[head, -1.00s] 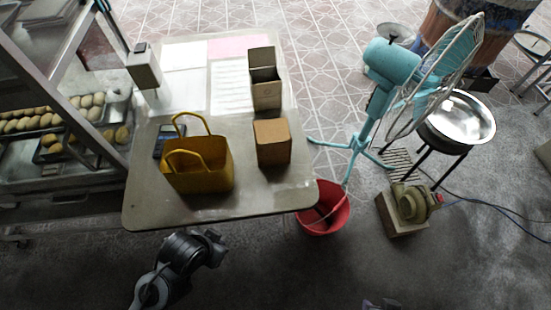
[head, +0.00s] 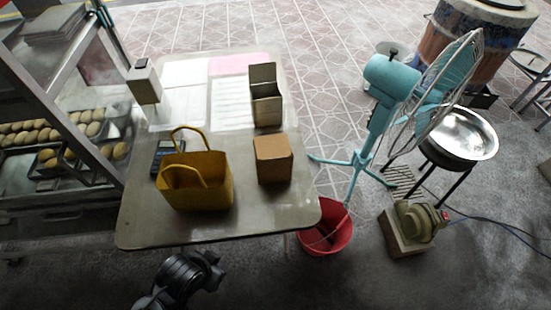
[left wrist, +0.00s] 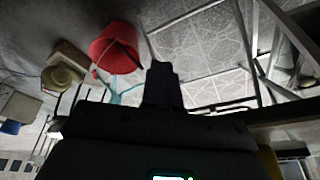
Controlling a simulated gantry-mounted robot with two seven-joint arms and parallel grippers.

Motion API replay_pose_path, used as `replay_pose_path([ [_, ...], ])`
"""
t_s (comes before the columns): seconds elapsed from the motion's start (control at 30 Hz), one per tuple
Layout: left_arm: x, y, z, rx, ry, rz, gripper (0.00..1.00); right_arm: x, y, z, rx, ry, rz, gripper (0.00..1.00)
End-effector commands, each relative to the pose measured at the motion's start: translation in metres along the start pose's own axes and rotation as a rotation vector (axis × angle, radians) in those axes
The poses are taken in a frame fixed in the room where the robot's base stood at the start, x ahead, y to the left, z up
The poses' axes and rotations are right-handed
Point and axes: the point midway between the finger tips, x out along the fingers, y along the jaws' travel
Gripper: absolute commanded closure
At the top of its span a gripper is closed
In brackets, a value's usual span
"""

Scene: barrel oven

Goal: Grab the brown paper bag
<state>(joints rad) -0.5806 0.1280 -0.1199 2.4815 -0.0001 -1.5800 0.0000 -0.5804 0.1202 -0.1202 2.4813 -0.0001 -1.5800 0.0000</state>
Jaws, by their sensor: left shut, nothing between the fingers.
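On the table in the head view is a closed brown paper-like block (head: 273,160), near the right edge. Behind it stands a taller brown open-topped carton or bag (head: 267,108) with a raised back flap. I cannot tell for sure which is the brown paper bag. A yellow bag with two loop handles (head: 200,192) stands to their left. My left gripper (left wrist: 162,85) shows as a dark shape in the left wrist view, shut and empty, apart from all of these. In the head view only part of my left arm shows, below the table's front edge. My right gripper is not in view.
The table (head: 150,225) has bare room along its front edge. A calculator-like device (head: 165,155) lies behind the yellow bag. A red bucket (head: 328,238) and a turquoise fan (head: 385,90) stand right of the table. A glass bread case (head: 60,140) is at left.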

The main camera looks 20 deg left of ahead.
Motion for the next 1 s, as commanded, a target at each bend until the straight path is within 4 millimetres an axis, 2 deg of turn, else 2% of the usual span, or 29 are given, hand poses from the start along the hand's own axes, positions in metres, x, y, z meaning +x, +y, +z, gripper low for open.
replay_pose_path([
  [0.03, 0.0002, 0.0001, 0.0001, 0.000, 0.000, 0.000, 0.95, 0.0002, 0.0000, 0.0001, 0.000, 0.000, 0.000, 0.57],
  [0.07, 0.0002, 0.0001, 0.0001, 0.000, -0.001, 0.000, 0.91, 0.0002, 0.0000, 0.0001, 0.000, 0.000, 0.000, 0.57],
  [0.67, 0.0003, 0.0031, -0.0007, -0.013, 0.001, 0.010, 0.00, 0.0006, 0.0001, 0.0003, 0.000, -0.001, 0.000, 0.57],
  [1.0, 0.0068, 0.0011, 0.0015, -0.004, -0.001, 0.003, 0.00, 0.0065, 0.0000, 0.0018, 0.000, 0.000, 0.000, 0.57],
])
